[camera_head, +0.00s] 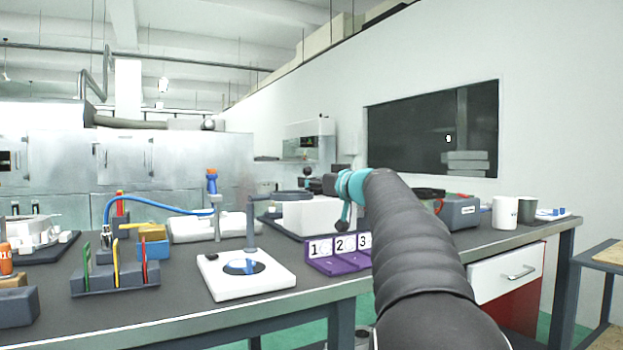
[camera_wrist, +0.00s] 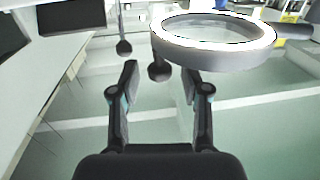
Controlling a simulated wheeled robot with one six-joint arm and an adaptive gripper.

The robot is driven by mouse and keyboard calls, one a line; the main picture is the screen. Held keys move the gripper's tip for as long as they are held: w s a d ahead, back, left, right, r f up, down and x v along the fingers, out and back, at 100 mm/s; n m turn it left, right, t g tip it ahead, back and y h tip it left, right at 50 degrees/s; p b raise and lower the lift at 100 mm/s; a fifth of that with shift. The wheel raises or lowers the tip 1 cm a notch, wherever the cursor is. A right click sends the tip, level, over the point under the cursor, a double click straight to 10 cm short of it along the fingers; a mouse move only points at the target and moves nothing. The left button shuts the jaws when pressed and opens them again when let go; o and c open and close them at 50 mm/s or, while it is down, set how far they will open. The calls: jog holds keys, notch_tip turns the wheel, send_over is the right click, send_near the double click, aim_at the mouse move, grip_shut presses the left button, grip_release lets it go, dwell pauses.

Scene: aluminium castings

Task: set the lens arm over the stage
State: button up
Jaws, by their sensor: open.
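The magnifier stand has a white base (camera_head: 225,283) with a dark and blue round stage (camera_head: 243,267) on it. A grey upright post (camera_head: 250,237) stands at the base's back. The lens arm (camera_head: 268,196) reaches from the post's top to the right, so its lens ring (camera_head: 292,195) is off to the side of the stage. In the wrist view the grey lens ring (camera_wrist: 213,45) is large, close beyond my fingers. A dark round knob (camera_wrist: 159,71) shows between and past the fingertips; contact cannot be seen. My gripper (camera_wrist: 159,82) is open and empty, partly hidden in the head view.
A purple rack numbered 1, 2, 3 (camera_head: 340,258) stands right of the base, below my arm. A white box (camera_head: 312,216) is behind the lens ring. A grey holder with coloured cards (camera_head: 115,278) stands at left. White and grey cups (camera_head: 506,212) are at far right.

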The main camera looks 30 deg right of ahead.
jog(key=shift+w+a, duration=0.1)
jog(key=shift+w, duration=0.5)
grip_shut()
